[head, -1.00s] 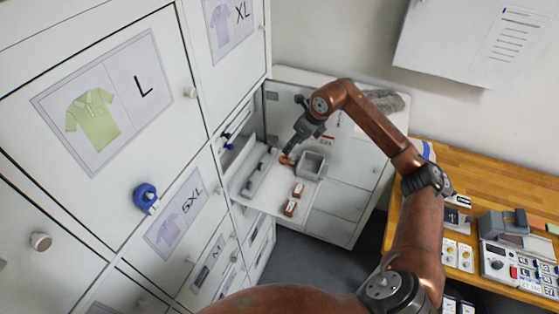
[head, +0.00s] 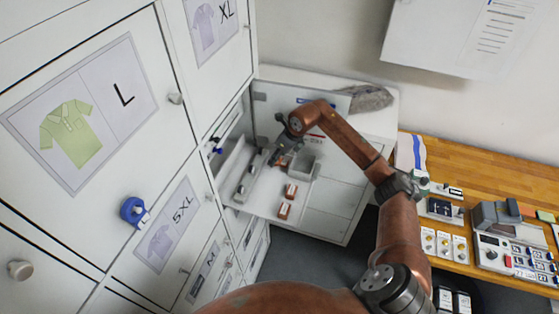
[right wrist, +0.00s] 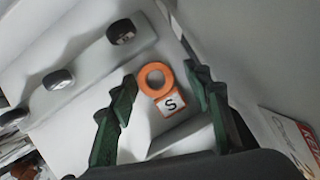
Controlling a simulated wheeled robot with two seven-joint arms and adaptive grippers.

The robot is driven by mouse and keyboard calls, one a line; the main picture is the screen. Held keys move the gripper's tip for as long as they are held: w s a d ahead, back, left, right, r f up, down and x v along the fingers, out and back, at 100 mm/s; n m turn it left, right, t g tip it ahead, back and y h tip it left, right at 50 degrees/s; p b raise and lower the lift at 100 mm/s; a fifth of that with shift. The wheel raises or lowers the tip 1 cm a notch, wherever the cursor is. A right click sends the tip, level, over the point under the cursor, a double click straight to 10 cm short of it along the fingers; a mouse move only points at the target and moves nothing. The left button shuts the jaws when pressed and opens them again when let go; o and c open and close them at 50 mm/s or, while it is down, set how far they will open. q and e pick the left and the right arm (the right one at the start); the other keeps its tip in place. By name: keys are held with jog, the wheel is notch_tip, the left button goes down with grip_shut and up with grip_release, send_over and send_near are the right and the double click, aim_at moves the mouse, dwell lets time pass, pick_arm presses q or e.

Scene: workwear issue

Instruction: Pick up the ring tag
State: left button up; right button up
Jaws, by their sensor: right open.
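The ring tag (right wrist: 155,78) shows in the right wrist view as an orange ring with an orange block bearing a white label marked "S". It lies on a pale surface between the fingers of my right gripper (right wrist: 163,88). The fingers are open and stand apart on either side of it, with no visible grip on it. In the head view my right gripper (head: 277,154) points down at the white shelf, and the orange tag (head: 281,161) is small and partly hidden beside it. My left gripper is not in view.
A pale rail (right wrist: 75,75) with dark round knobs runs beside the tag. White lockers (head: 150,60) rise at left; a wooden bench (head: 470,170) is at right.

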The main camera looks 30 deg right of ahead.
jog(key=shift+f, duration=0.1)
jog(key=shift+c, duration=0.2)
jog(key=c, duration=0.7)
jog(key=shift+o, duration=0.2)
jog(key=shift+r, duration=0.4)
notch_tip(320, 180, up, 2)
jog(key=shift+w+b, duration=0.1)
jog(key=shift+b, duration=0.3)
jog(key=s+a+r+b, duration=0.4)
jog(key=s+a+r, duration=0.3)
jog(key=s+r, duration=0.3)
jog(key=shift+s+a, duration=0.2)
jog(key=shift+s, duration=0.85)
